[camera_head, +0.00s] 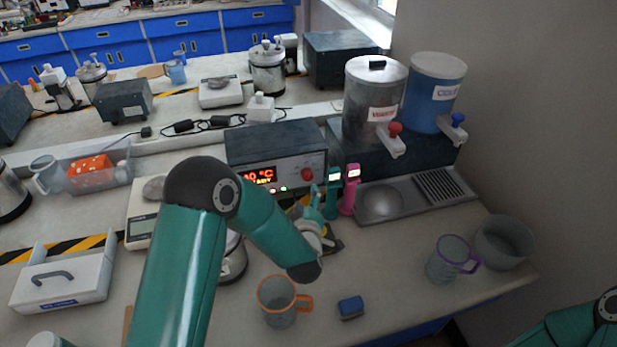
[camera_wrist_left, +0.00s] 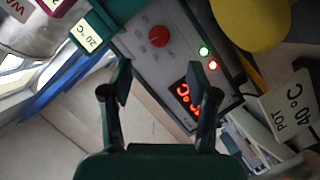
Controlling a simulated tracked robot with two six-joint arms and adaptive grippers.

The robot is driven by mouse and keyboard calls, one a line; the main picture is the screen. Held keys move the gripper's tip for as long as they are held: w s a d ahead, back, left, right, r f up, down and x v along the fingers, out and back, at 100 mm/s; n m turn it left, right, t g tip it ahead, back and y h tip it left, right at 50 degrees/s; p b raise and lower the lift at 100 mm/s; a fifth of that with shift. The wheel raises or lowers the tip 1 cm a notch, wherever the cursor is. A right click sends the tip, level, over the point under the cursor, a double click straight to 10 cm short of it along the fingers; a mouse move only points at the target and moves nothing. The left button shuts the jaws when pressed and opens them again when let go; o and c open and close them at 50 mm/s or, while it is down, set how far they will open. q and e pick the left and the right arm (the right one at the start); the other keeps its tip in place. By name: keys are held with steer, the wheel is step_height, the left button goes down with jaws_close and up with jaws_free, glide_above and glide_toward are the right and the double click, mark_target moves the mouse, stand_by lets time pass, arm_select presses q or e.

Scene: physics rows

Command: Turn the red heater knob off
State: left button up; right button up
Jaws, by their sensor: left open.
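The red heater knob (camera_head: 307,174) is on the front panel of the dark grey heater box (camera_head: 275,150), right of a lit orange display. In the left wrist view the red knob (camera_wrist_left: 159,36) lies beyond the fingertips, roughly centred between them and apart from them. My left gripper (camera_head: 317,212) is in front of and below the panel, partly behind my own forearm. In the left wrist view its two fingers (camera_wrist_left: 160,78) are spread with nothing between them. Green and red lights glow on the panel. Part of my right arm shows at the lower right; its gripper is out of view.
Teal and pink handheld thermometers (camera_head: 350,190) stand just right of the heater. A scale (camera_head: 141,222) sits to its left. Two dispensers (camera_head: 374,105) stand behind right. Some counter at front right is clear.

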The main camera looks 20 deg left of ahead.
mark_target(308, 179)
arm_select(q)
steer(key=p+x, duration=0.2)
steer(key=x, duration=0.8)
jaws_close()
steer(key=shift+f+b, duration=0.15)
steer(key=shift+b, duration=0.2)
steer(key=n+b, duration=0.1)
steer(key=b, duration=0.4)
steer(key=n+t+b, duration=0.1)
steer(key=b, duration=0.4)
steer(key=n+t+b, duration=0.1)
steer(key=n+b, duration=0.1)
steer(key=b, duration=0.4)
steer(key=shift+s+f+h, duration=0.1)
steer(key=shift+f+h, duration=0.25)
steer(key=shift+h, duration=0.05)
steer(key=shift+r+b, duration=0.1)
steer(key=shift+b, duration=0.3)
steer(key=shift+r, duration=0.15)
